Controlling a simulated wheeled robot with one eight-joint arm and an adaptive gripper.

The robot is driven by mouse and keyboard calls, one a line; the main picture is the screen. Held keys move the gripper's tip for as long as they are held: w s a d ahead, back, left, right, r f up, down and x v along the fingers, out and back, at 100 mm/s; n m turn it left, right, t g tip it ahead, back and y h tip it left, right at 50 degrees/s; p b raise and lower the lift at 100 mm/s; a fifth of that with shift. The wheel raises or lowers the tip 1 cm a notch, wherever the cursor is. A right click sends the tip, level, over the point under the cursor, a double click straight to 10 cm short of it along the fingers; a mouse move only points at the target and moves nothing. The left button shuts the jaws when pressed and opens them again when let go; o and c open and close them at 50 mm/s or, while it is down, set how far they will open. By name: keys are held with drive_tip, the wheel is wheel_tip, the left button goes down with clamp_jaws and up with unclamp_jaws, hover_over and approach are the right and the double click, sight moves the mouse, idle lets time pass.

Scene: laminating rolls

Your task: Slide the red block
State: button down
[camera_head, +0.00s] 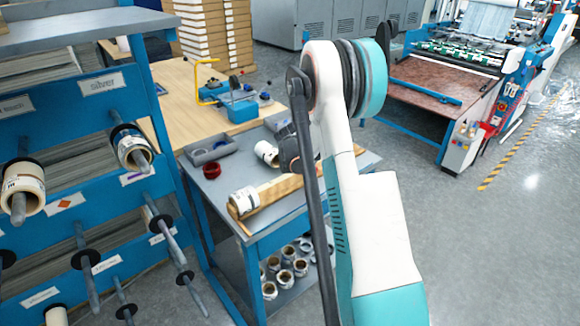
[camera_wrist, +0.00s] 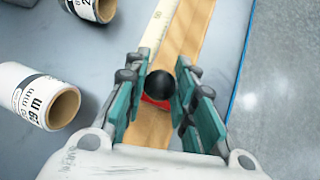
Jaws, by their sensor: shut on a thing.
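The red block (camera_wrist: 154,102) shows in the wrist view as a small red patch under a round black knob (camera_wrist: 160,85). It sits on a long wooden board (camera_wrist: 184,30) with a pale rail along its left side. My gripper (camera_wrist: 162,82) has its green-grey fingers on both sides of the knob, shut on it. Most of the block is hidden by the knob and fingers. In the head view the board (camera_head: 283,190) lies on a grey worktable, and my gripper (camera_head: 290,152) shows only in part beside my arm. The red block cannot be made out there.
Two white rolls lie left of the board, one nearer (camera_wrist: 35,97) and one farther (camera_wrist: 92,8). A dark red ring (camera_head: 212,171) and a grey tray (camera_head: 211,150) are on the table. A blue rack (camera_head: 85,150) with rolls stands at the left.

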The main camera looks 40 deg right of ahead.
drive_tip(key=d, duration=2.4)
drive_tip(key=shift+w, duration=0.4)
drive_tip(key=c, duration=1.3)
unclamp_jaws()
drive_tip(key=shift+a, duration=0.1)
drive_tip(key=v, duration=1.2)
